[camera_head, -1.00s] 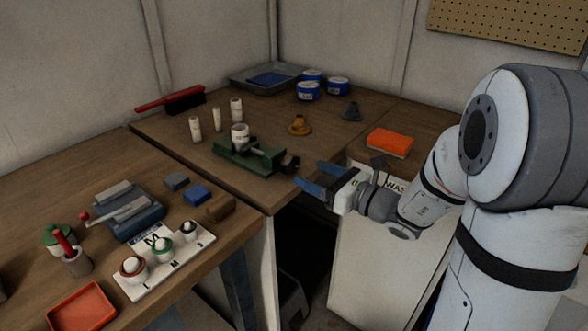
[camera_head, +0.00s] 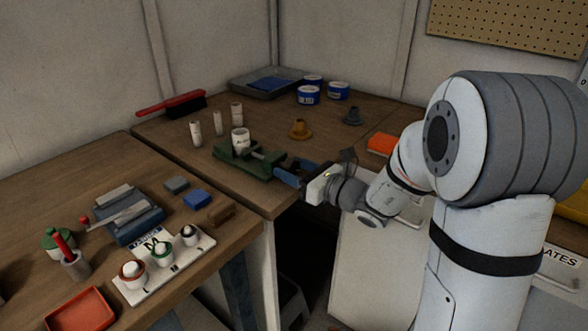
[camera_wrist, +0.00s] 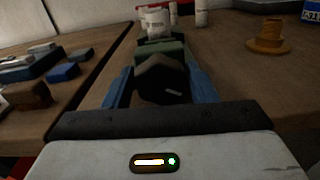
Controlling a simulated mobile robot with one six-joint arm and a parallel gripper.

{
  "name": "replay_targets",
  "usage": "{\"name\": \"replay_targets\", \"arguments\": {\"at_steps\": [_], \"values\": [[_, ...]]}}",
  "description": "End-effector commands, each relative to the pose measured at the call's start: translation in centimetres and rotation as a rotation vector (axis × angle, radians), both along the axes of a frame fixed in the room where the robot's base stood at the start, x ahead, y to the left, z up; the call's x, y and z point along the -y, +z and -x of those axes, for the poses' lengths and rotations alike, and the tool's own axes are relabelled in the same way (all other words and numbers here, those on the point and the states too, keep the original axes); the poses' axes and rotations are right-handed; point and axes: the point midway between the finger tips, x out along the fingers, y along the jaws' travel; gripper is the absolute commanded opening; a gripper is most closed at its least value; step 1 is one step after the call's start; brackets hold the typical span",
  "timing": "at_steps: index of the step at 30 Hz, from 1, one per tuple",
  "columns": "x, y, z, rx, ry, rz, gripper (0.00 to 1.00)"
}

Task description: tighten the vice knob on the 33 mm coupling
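The green vice (camera_head: 232,158) stands near the front edge of the far bench. The white 33 mm coupling (camera_head: 240,141) sits upright in it, and shows at the top of the wrist view (camera_wrist: 157,20). The dark vice knob (camera_wrist: 160,80) is at the vice's near end, facing me. My gripper (camera_head: 297,172) is level with the knob, its two blue fingers (camera_wrist: 160,88) standing apart on either side of it. They look open; whether they touch the knob is hard to tell. In the head view, the fingers and gripper body mostly hide the knob.
Several white cylinders (camera_head: 218,123) stand behind the vice. An orange block (camera_head: 381,144) lies to the right. The left bench holds a blue fixture (camera_head: 130,216) and a white sample board (camera_head: 190,262).

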Motion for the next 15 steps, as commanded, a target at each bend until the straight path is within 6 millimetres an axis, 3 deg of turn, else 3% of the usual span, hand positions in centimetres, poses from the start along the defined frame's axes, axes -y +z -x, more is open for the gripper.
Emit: {"name": "replay_targets", "arguments": {"at_steps": [9,15], "values": [[0.07,0.0,-0.01,0.0,-0.001,0.0,0.25],[0.08,0.05,-0.02,-0.009,-0.002,-0.007,0.24]]}}
